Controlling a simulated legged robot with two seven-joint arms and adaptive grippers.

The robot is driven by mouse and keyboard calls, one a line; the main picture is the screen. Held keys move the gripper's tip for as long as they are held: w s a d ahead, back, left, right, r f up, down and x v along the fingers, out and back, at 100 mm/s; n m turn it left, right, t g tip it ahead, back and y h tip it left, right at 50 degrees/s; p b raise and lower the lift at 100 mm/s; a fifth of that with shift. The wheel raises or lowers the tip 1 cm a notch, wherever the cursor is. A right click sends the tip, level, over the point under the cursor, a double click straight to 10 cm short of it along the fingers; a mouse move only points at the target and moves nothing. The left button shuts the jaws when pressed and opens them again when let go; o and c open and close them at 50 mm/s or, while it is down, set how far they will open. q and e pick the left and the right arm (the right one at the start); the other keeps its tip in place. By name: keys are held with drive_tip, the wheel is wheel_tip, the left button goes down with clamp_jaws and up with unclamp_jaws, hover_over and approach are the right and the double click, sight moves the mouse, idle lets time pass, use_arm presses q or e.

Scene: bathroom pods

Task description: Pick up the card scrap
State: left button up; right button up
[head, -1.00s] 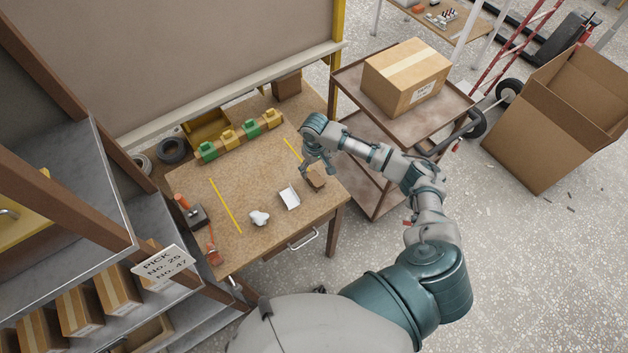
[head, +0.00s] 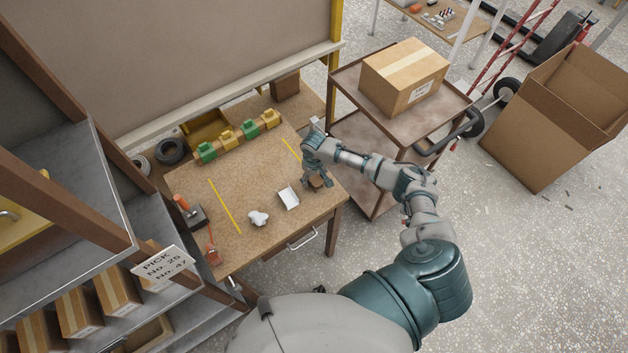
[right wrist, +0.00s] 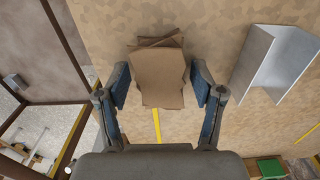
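The card scrap (head: 316,182) is a small brown stack of cardboard pieces near the right edge of the workbench. My right gripper (head: 315,180) is right over it in the head view and hides part of it. In the right wrist view the scrap (right wrist: 159,77) lies between the two blue-padded fingers of my right gripper (right wrist: 160,88). The fingers are open, one on each side, with a narrow gap to the card on both sides. My left gripper is not in view.
A metallic angled piece (head: 288,198) and a white crumpled lump (head: 258,218) lie left of the scrap on the workbench (head: 240,180). A row of green and yellow blocks (head: 236,137) stands behind. A cart with a taped box (head: 404,75) stands to the right.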

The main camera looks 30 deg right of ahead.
drive_tip(key=c, duration=0.6)
drive_tip(key=shift+r, duration=0.1)
